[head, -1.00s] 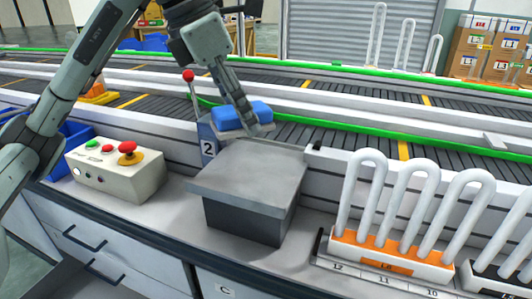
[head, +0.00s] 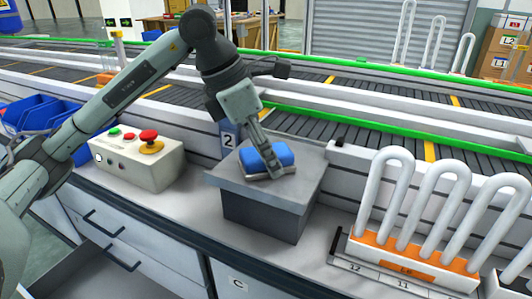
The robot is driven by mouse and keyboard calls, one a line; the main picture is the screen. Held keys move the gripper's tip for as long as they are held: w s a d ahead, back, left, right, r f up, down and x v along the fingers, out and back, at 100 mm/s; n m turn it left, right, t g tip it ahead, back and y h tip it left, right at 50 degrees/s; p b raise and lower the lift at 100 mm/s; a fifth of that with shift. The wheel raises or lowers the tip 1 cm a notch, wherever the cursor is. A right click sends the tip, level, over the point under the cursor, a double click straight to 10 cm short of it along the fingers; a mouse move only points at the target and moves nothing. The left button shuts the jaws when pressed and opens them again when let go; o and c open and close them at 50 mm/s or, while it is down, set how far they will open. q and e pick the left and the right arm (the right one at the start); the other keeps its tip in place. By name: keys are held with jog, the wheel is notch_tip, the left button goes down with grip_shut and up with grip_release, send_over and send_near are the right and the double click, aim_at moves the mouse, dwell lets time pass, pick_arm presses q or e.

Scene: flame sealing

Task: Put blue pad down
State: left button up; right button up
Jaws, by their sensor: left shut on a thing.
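The blue pad (head: 282,155) has a blue top and a pale base. It is at the top of the grey block stand (head: 232,176) on the bench, over the stand's flat upper plate. It appears to touch the plate, but the contact edge is partly hidden. My left gripper (head: 272,168) points down and is shut on the blue pad, its fingers crossing the pad's front. My right gripper is not in view.
A control box (head: 132,171) with red and green buttons stands left of the stand. A rack of white bent tubes (head: 410,262) stands to the right. Blue bins (head: 32,118) are at the far left. A conveyor (head: 370,112) runs behind the bench.

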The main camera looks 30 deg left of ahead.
pick_arm(q)
jog(key=shift+f, duration=0.15)
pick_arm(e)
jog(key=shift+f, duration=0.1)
pick_arm(q)
jog(key=o, duration=1.2)
jog(key=shift+o, duration=0.2)
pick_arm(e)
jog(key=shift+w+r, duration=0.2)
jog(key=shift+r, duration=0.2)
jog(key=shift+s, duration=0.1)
pick_arm(q)
jog(key=shift+r, duration=0.25)
jog(key=v, duration=0.2)
jog(key=shift+a+r, duration=0.1)
jog(key=shift+r, duration=0.25)
jog(key=v, duration=0.8)
jog(key=shift+p, duration=0.4)
jog(key=shift+s+a+r, duration=0.15)
jog(key=shift+s+r, duration=0.1)
jog(key=shift+r, duration=0.25)
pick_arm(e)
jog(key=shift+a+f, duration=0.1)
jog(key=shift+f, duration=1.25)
